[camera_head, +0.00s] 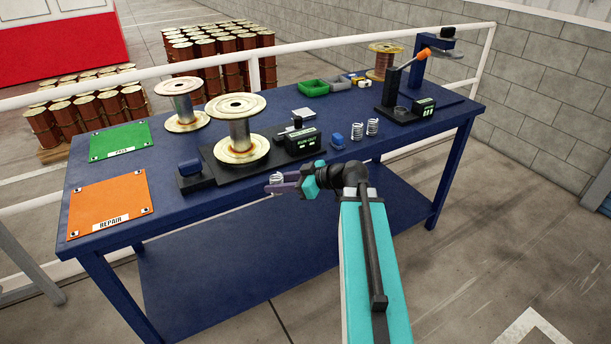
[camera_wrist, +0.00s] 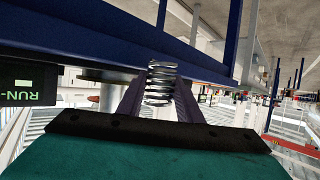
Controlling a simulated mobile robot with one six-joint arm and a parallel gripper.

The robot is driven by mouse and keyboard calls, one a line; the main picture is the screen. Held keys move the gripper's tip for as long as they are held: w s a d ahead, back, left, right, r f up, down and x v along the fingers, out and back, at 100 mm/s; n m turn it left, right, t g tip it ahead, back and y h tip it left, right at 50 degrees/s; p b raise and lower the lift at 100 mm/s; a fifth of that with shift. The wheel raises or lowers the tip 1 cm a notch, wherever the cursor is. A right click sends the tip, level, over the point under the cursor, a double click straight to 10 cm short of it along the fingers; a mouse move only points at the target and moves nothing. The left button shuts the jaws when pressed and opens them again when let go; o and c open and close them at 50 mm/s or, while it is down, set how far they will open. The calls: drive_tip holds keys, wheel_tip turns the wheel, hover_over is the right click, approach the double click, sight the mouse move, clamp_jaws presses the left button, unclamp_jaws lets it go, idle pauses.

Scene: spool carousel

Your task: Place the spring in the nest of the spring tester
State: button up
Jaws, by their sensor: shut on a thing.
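My gripper (camera_head: 273,185) is at the front edge of the blue table, near the run-out station. It is shut on a coiled metal spring (camera_head: 277,178). In the wrist view the spring (camera_wrist: 160,84) sits between the two dark fingers. The spring tester (camera_head: 392,115) stands at the right end of the table, well to the right of my gripper. It has a black base, a small display and a lever with an orange handle (camera_head: 424,54). A round dark nest (camera_head: 401,111) shows on its base. Two more springs (camera_head: 357,131) (camera_head: 372,127) stand in front of the tester.
The run-out station (camera_head: 301,142) with a spool (camera_head: 240,130) is behind my gripper. A green bin (camera_head: 313,87) and a copper spool (camera_head: 386,62) are at the back. Orange (camera_head: 108,200) and green (camera_head: 120,138) mats lie left.

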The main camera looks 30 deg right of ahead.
drive_tip(key=s+a+f+n+g+y, duration=0.1)
drive_tip(key=a+n+g+y, duration=0.1)
drive_tip(key=a, duration=1.3)
drive_tip(key=shift+a+f+n+y, duration=0.15)
drive_tip(key=shift+a+n+y, duration=0.15)
drive_tip(key=shift+n, duration=0.2)
